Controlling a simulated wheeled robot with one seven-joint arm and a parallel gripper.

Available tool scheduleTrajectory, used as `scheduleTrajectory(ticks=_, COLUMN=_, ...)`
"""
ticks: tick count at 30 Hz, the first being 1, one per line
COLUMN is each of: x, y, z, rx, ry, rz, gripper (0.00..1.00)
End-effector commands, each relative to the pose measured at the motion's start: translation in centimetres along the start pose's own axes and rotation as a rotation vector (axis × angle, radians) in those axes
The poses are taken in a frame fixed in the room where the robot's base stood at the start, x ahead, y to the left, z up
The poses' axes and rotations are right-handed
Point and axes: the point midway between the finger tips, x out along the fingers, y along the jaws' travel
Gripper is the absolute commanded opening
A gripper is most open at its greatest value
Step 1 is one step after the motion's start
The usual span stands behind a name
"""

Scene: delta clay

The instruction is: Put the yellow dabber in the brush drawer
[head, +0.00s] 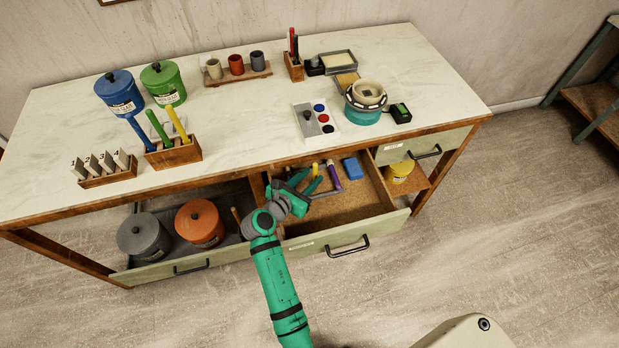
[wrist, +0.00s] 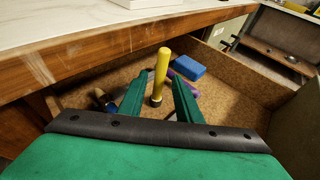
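The yellow dabber (wrist: 161,72) has a dark end pointing down in the wrist view, between my two fingers with a gap on both sides. In the head view a yellow piece (head: 315,168) shows just beyond my fingers. My gripper (head: 303,183) is open, low over the pulled-out middle drawer (head: 350,210); it also shows in the wrist view (wrist: 160,92). I cannot tell if the dabber's lower end touches the drawer floor. The drawer's label is too small to read.
The drawer also holds a purple-handled tool (head: 334,176) and a blue block (head: 352,168). The tabletop edge (wrist: 110,45) overhangs the drawer's back. An open left drawer (head: 160,270) holds grey and orange pots. A wooden holder (head: 173,153) on the table carries blue, green and yellow handles.

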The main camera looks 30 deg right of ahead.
Motion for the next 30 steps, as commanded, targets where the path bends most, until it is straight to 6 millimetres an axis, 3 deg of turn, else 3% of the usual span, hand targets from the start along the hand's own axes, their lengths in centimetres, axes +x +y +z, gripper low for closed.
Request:
scheduleTrajectory(ticks=7, x=-1.6, y=0.1, z=0.2, rx=-0.001, ry=0.0, rz=0.002, gripper=0.31)
scheduleTrajectory(ticks=21, x=-10.2, y=0.1, z=0.2, rx=0.0, ry=0.0, rz=0.003, gripper=0.31)
scheduleTrajectory(ticks=30, x=-12.1, y=0.0, z=0.2, rx=0.001, ry=0.0, rz=0.0, gripper=0.31)
